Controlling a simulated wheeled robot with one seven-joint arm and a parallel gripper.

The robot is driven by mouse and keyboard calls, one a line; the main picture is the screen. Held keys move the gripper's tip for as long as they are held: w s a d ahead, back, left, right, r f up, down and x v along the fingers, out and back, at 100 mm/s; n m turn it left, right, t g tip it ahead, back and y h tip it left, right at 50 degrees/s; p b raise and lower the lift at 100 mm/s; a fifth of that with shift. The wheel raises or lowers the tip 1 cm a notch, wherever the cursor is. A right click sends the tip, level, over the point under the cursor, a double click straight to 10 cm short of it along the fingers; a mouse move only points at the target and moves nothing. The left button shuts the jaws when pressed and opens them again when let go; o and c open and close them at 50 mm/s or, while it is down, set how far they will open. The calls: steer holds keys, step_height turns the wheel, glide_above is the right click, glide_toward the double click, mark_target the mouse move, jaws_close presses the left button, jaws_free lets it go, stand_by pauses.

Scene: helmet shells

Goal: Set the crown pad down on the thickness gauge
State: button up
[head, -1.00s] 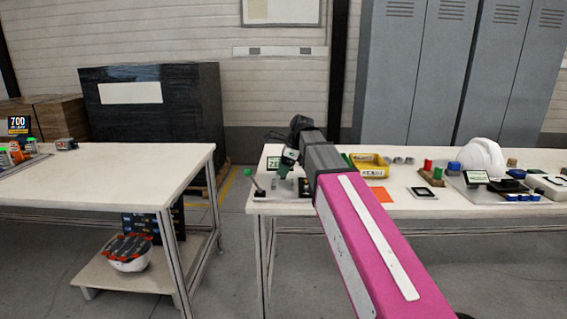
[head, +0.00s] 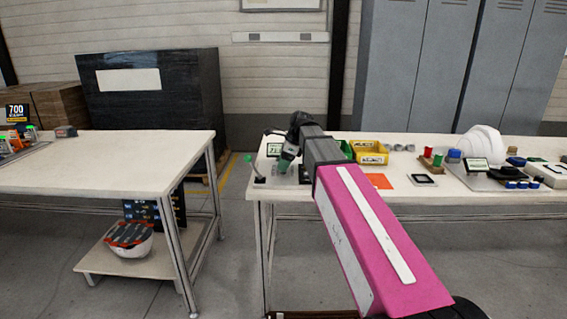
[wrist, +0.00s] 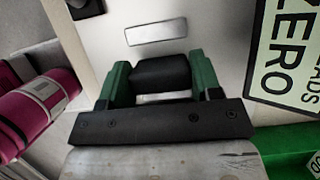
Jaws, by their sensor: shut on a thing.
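My gripper (head: 285,166) is at the left end of the right-hand table. In the wrist view my gripper (wrist: 160,80) has its green fingers shut on a small black block, the crown pad (wrist: 160,72). The pad is held above or against a pale surface with a metal plate, which I take to be the thickness gauge (wrist: 150,32). I cannot tell whether pad and gauge touch. In the head view my gripper and arm hide most of the gauge and the pad. A green-knobbed lever (head: 248,159) stands just left of the gripper.
A sign reading ZERO (wrist: 288,50) stands close to the right of the gripper. A yellow bin (head: 371,153), an orange sheet (head: 379,181) and a white helmet shell (head: 482,143) are further right on the table. The left table (head: 130,160) is mostly bare.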

steer(key=shift+f, duration=0.35)
steer(key=o, duration=1)
steer(key=shift+c, duration=0.2)
